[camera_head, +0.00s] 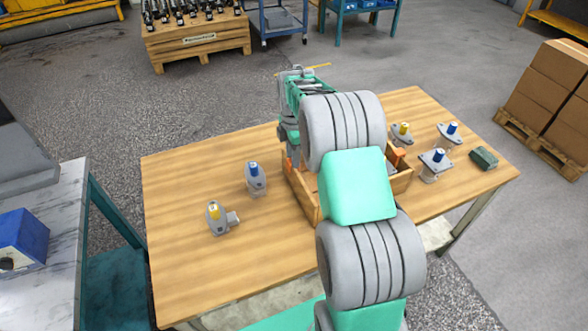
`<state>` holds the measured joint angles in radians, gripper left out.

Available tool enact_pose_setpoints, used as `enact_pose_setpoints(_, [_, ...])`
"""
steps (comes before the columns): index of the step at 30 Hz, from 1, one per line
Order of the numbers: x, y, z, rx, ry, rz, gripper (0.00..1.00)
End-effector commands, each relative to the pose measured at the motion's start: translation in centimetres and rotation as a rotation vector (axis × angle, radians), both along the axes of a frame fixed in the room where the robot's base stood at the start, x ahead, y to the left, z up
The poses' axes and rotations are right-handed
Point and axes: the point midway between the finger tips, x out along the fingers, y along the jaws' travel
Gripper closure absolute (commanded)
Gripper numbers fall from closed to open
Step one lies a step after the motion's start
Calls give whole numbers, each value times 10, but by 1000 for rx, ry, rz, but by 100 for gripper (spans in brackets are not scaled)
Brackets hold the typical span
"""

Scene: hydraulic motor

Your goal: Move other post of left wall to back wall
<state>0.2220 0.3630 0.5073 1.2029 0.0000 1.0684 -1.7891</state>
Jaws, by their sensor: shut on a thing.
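A wooden crate (302,203) stands on the table, mostly hidden behind my arm. Orange posts show at its walls: one (311,166) near the left side and one (419,168) at the right. My gripper (292,158) is at the crate's back left corner, pointing down at the left wall. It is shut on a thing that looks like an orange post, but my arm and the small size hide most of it. The back wall and the crate's inside are largely covered by my arm.
Several more motors (436,163) and a dark green block (484,158) are at the right. The table's left back is clear.

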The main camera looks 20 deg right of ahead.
Motion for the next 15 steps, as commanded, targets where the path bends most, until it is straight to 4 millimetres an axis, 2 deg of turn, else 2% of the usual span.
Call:
enact_pose_setpoints(5, [0,0,3,0,-1,0,100])
enact_pose_setpoints(15, [0,0,27,0,-1,0,100])
